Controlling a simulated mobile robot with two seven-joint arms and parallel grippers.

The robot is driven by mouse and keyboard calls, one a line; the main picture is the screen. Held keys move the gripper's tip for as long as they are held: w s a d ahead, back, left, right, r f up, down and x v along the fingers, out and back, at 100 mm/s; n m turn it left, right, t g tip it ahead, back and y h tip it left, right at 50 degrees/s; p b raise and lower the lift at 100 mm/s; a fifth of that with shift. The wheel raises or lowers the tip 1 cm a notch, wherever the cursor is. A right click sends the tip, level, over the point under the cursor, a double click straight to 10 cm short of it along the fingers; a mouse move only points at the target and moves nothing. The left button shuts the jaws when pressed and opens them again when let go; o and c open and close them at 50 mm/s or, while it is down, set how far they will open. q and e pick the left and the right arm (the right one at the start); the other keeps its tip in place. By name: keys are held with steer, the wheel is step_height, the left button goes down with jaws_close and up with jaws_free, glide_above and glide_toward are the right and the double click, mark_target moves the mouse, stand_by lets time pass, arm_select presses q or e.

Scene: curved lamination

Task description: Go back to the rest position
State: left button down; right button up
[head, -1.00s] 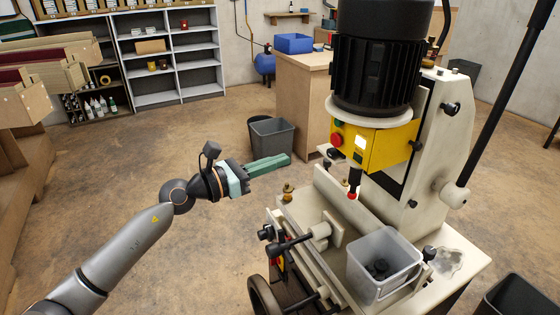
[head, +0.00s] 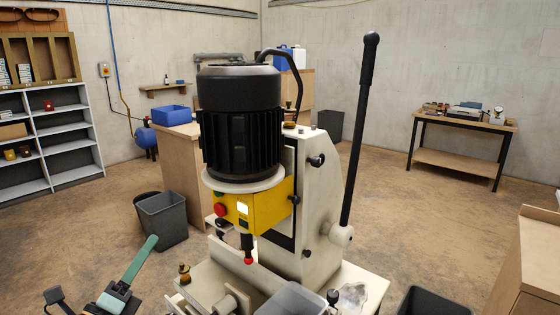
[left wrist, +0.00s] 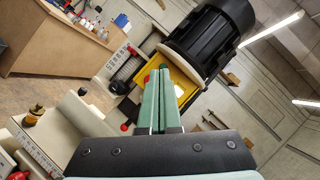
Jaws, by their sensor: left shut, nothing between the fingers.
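My left gripper (head: 148,246) shows at the lower left of the head view, its green fingers together and pointing up and to the right. Nothing is between them. In the left wrist view the two green fingers (left wrist: 156,102) lie side by side, pointing at the machine's yellow control box (left wrist: 181,90). In the head view the gripper is left of the drilling machine (head: 242,120), apart from it. Most of my left arm is below the picture edge. My right gripper is not in view.
The machine's long black lever (head: 361,120) rises on its right. A clear bin (head: 292,299) sits on its table. A grey waste bin (head: 163,220) stands on the floor near my left gripper. A workbench (head: 463,125) is at the back right. Floor between is clear.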

arm_select(q)
steer(key=s+a+f+n+g+y, duration=0.2)
steer(key=s+f+n+g+y, duration=0.35)
steer(key=f+n, duration=0.5)
steer(key=s+a+f+n+g+y, duration=0.35)
steer(key=s+f+n+y, duration=0.2)
steer(key=f+n, duration=0.5)
steer(key=s+d+f+n+g+h, duration=0.3)
steer(key=s+d+f+g, duration=0.15)
steer(key=s, duration=0.45)
steer(key=s+d+f+n+g+h, duration=0.35)
steer(key=s+d, duration=0.25)
steer(key=s, duration=0.2)
steer(key=w+d+f+t+h+p, duration=0.1)
steer(key=w+d+f+t+p, duration=0.3)
steer(key=t+p, duration=0.1)
steer(key=shift+f+m+p, duration=0.15)
steer(key=shift+m+p, duration=0.2)
steer(key=shift+p, duration=0.4)
steer(key=shift+a, duration=0.15)
